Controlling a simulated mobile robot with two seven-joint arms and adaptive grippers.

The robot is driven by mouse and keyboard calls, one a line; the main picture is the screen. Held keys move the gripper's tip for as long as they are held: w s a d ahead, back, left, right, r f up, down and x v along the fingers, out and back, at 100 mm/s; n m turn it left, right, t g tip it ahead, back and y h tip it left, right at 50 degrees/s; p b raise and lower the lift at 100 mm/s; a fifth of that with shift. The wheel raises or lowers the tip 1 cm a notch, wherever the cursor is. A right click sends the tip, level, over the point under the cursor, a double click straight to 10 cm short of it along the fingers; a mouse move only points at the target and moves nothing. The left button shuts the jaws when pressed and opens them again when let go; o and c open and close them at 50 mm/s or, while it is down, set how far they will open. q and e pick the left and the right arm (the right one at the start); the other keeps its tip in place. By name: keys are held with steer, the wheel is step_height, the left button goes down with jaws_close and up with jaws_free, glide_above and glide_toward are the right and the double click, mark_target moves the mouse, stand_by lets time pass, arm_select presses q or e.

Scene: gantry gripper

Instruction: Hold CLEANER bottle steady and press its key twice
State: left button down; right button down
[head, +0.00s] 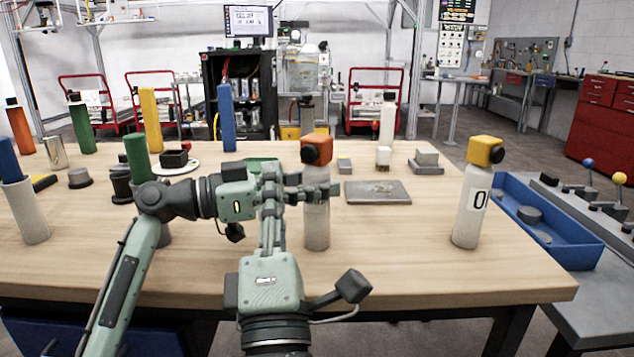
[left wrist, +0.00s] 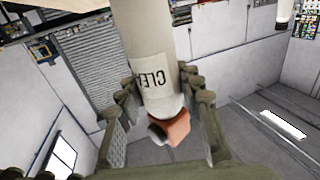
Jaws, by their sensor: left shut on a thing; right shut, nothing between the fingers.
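The CLEANER bottle (head: 316,222) is white with an orange cap (head: 316,147) and a dark round piece on the cap facing me. It stands upright on the table. In the left wrist view, the bottle (left wrist: 155,60) appears upside down with the letters "CLE" between the two fingers. My left gripper (head: 320,189) reaches in from the left and is shut around the bottle's upper body, below the cap. My right gripper (head: 272,172) comes up from the bottom, shut and empty, just left of the bottle. It overlaps my left gripper in the picture, so any contact is unclear.
A white bottle with a yellow cap and a "0" mark (head: 471,207) stands to the right. A grey plate (head: 377,193) lies behind the CLEANER bottle. Several bottles and small parts crowd the left side. A blue tray (head: 560,236) sits off the table's right side. The front right tabletop is clear.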

stand_by(0.3)
arm_select(q)
steer(key=c, duration=0.9)
jaws_free()
